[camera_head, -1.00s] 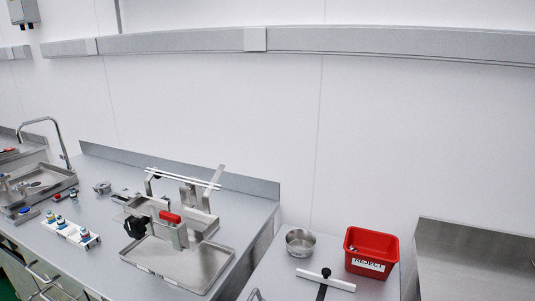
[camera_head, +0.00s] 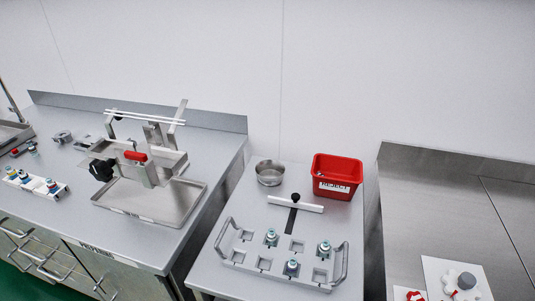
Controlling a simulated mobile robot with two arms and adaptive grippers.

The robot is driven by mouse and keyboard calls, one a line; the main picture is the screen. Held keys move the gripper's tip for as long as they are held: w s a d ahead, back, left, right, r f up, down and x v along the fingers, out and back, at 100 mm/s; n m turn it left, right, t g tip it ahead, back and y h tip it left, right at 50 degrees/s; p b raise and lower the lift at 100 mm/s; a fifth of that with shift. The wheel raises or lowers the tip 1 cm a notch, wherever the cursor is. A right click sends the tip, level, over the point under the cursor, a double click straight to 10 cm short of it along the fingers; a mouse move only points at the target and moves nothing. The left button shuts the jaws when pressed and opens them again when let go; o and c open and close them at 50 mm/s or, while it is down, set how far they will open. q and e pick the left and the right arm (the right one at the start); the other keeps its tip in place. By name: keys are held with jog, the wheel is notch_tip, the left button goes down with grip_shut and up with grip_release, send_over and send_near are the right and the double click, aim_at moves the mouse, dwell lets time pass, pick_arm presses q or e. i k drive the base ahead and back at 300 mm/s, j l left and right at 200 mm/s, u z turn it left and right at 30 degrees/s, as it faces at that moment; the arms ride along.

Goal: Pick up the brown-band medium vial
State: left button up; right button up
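Neither of my grippers is in view. A metal rack with handles (camera_head: 243,262) on the middle table holds three small vials: one at the back left (camera_head: 271,237), one at the right (camera_head: 324,248) and one at the front (camera_head: 292,266). They look clear and teal with pale or dark caps. A white rack (camera_head: 39,190) on the left bench also holds several small vials, including one with a blue lower part (camera_head: 52,186). The vials are too small for me to tell which has a brown band or which is medium.
A metal apparatus with a red handle (camera_head: 135,156) stands in a steel tray (camera_head: 186,205) on the left bench. A red bin (camera_head: 337,169), steel bowl (camera_head: 269,175) and T-shaped tool (camera_head: 295,203) are behind the metal rack. A white board (camera_head: 440,269) lies right, across a gap.

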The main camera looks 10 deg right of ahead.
aim_at(35, 152)
jog(key=u, duration=1.3)
jog(key=i+j+z, duration=0.15)
jog(key=i+j, duration=0.75)
jog(key=i+j+z, duration=0.2)
jog(key=i+j, duration=0.75)
jog(key=j, duration=0.1)
